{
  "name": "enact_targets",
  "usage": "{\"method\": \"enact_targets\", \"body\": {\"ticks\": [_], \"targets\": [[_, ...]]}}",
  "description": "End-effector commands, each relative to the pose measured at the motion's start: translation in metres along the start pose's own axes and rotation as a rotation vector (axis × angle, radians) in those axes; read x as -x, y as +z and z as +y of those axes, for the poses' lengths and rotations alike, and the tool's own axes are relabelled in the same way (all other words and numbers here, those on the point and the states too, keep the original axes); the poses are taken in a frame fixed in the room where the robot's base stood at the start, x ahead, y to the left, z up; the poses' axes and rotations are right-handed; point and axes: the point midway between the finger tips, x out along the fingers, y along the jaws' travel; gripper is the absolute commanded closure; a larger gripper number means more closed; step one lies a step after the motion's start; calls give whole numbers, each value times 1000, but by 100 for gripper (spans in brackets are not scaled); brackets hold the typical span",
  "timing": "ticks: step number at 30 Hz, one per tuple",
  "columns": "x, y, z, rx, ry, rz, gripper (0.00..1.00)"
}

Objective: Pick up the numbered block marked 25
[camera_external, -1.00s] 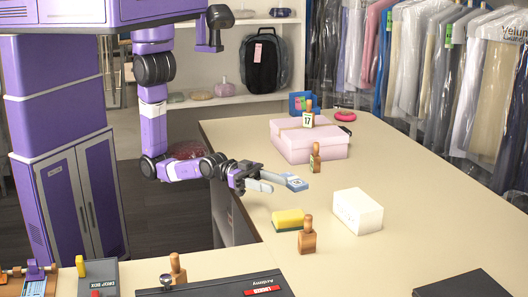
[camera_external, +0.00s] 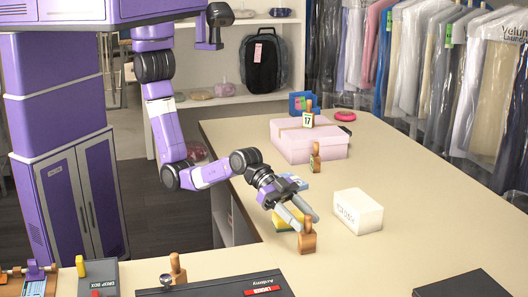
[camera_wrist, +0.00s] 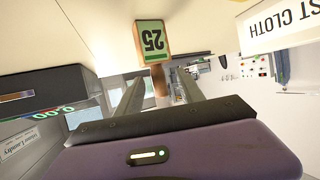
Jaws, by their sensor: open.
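The block marked 25 (camera_external: 307,241) is a small wooden block with a peg handle on top, standing on the counter near the yellow sponge. In the wrist view, the block (camera_wrist: 153,40) shows a green label with an upside-down 25. My gripper (camera_external: 308,224) is open just above the block, its fingers reaching down on either side of the peg. In the wrist view, the peg lies between the fingertips (camera_wrist: 158,78), with gaps visible. The block's label does not show clearly in the external view.
A white box (camera_external: 358,211) stands right of the block, and the yellow sponge (camera_external: 284,222) is close behind my fingers. Other pegged blocks stand on the counter (camera_external: 315,157), on the pink box (camera_external: 290,146) marked 17, and on the dark case (camera_external: 205,287).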

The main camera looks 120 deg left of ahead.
Motion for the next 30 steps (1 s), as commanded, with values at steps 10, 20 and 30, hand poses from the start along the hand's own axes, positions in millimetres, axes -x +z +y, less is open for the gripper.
{"method": "enact_targets", "body": {"ticks": [10, 20, 30], "targets": [[-33, 2, 3, 0, 1, -1, 55], [-57, 3, 3, 0, 0, 2, 55], [-56, 3, 2, 0, 0, 2, 86]]}}
